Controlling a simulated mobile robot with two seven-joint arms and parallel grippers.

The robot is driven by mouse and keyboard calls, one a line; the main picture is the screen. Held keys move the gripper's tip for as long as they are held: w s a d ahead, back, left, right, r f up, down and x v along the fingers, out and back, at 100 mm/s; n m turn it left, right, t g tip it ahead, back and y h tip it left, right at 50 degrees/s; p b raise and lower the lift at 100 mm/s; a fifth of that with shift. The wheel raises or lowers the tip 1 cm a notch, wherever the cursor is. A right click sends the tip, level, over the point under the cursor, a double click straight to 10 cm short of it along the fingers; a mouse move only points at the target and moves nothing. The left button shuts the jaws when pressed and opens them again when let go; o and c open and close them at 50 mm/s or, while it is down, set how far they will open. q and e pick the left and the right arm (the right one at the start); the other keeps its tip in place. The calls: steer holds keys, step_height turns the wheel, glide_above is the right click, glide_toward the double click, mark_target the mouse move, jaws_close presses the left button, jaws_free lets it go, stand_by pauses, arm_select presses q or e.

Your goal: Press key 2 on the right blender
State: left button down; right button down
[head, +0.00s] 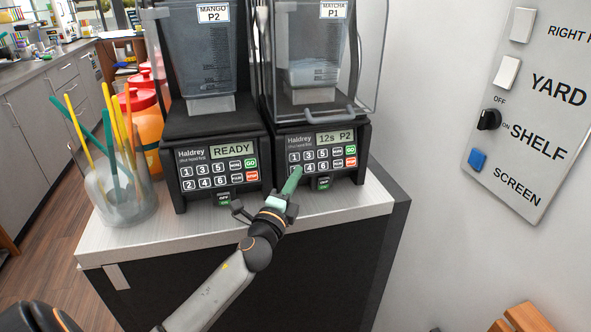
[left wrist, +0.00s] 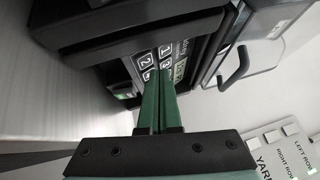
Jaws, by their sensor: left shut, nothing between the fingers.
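The right blender (head: 318,140) stands on the counter, labelled "MATCHA P1". Its display (head: 335,137) reads "12s P2". Its number keys sit in two rows at the left of the panel. My left gripper (head: 296,172) is shut and empty, with its green fingertips at the lower-left keys, around key 2. In the left wrist view the shut green fingers (left wrist: 158,78) reach the panel, and key 2 (left wrist: 145,61) shows beside their tips. I cannot tell whether the tips touch a key. My right gripper is not in view.
The left blender (head: 218,150), labelled "MANGO P2" and showing "READY", stands close beside. A clear container (head: 125,205) with green and yellow sticks is at the counter's left. A wall switch panel (head: 535,110) is at right. The counter front (head: 180,237) is clear.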

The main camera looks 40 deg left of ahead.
arm_select(q)
steer(key=s+d, duration=0.1)
steer(key=s+d+r+p, duration=0.1)
steer(key=s+d, duration=0.1)
steer(key=shift+d+r+p, duration=0.25)
steer(key=shift+p, duration=0.05)
stand_by(0.7)
steer(key=s+d+f+n+g+h, duration=0.2)
steer(key=s+d+f+n+g, duration=0.15)
steer(key=f, duration=0.55)
steer(key=s+d+f+n+g+h, duration=0.1)
steer(key=s+d+f+n+g, duration=0.3)
steer(key=f, duration=0.6)
steer(key=s+d+f+n+g+h, duration=0.1)
steer(key=s+d+f+n+h, duration=0.1)
steer(key=s+f, duration=0.4)
steer(key=s+d+f+n+g+h, duration=0.1)
steer(key=s+d+f+n, duration=0.4)
steer(key=s, duration=0.6)
steer(key=shift+s+d+f+g+h, duration=0.3)
steer(key=shift+d+f+g+h, duration=0.1)
steer(key=shift+d+f, duration=0.6)
